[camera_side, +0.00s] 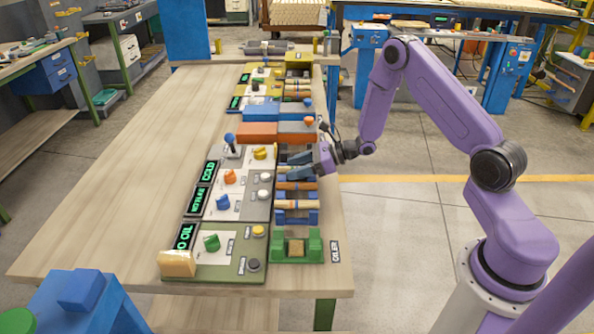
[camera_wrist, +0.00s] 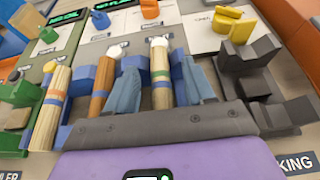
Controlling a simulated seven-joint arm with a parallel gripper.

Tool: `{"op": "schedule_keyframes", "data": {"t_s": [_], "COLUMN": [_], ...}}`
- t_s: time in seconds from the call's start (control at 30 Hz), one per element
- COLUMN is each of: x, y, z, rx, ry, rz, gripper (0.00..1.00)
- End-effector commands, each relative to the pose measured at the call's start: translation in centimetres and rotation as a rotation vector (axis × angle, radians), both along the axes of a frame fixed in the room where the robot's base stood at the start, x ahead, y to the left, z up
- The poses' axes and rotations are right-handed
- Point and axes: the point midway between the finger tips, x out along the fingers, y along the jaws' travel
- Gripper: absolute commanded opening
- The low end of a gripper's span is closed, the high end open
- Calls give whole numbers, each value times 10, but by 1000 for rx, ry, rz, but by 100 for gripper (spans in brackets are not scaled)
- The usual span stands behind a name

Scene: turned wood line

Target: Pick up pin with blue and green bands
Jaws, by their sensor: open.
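In the side view more pins (camera_side: 296,186) rest on blue supports along the bench (camera_side: 110,230). Coloured control boxes with knobs (camera_side: 230,176) stand left of the row. A green holder (camera_side: 312,246) stands at the near end. The left bench top is clear.

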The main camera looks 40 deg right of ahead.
Motion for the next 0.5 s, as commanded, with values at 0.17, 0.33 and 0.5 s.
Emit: {"op": "schedule_keyframes", "data": {"t_s": [0.17, 0.33, 0.5], "x": [0, 0, 0], "y": [0, 0, 0], "z": [0, 0, 0], "rx": [0, 0, 0], "ry": [0, 0, 0], "rz": [1, 1, 1], "gripper": [27, 0, 0]}}
